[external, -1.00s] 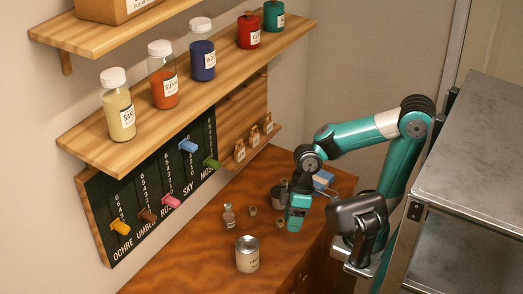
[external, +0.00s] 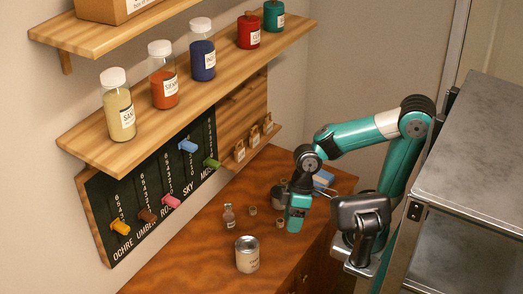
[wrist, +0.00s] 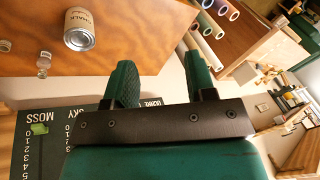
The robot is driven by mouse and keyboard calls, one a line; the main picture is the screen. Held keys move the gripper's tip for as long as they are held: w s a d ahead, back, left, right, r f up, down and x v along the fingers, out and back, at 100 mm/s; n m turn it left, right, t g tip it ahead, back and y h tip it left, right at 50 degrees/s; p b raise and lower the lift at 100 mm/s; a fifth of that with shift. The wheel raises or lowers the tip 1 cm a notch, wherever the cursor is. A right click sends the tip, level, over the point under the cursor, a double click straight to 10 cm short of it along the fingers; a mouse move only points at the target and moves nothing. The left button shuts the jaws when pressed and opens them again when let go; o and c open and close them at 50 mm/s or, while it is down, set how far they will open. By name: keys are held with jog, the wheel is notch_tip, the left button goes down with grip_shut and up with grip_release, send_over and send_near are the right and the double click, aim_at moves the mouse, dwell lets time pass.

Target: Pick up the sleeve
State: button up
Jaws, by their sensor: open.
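Two small brass-coloured rings, one (external: 252,210) further back and one (external: 280,223) nearer my gripper, stand on the wooden table; either may be the sleeve, I cannot tell which. My gripper (external: 293,224) is above the table just right of them, pointing down. In the wrist view its two dark green fingers (wrist: 160,64) are spread apart with nothing between them. A small round thing (wrist: 5,46) at the left edge of the wrist view may be one ring; it is too small to tell.
A labelled can (external: 247,255) and a small bottle (external: 228,217) stand on the table (external: 195,262). A dark pot (external: 279,192) and a blue-and-white box (external: 323,179) are behind my gripper. A board with coloured sliders (external: 171,201) and a shelf of jars (external: 190,88) line the left wall.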

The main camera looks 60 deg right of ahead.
jog(key=shift+o, duration=0.2)
jog(key=n+h+b, duration=0.4)
jog(key=n+b, duration=0.5)
jog(key=n, duration=0.1)
send_over(280, 221)
jog(key=a, duration=0.1)
jog(key=f, duration=3)
jog(key=shift+a+f, duration=0.1)
jog(key=shift+a, duration=0.1)
jog(key=shift+w+f, duration=0.1)
jog(key=shift+f, duration=0.5)
jog(key=f, duration=0.2)
jog(key=s+f+p, duration=0.1)
jog(key=f, duration=0.1)
jog(key=shift+d+f+p, duration=0.1)
jog(key=shift+d+p, duration=0.1)
jog(key=shift+p, duration=0.1)
jog(key=shift+w+f, duration=0.1)
jog(key=shift+f, duration=0.4)
jog(key=c, duration=0.9)
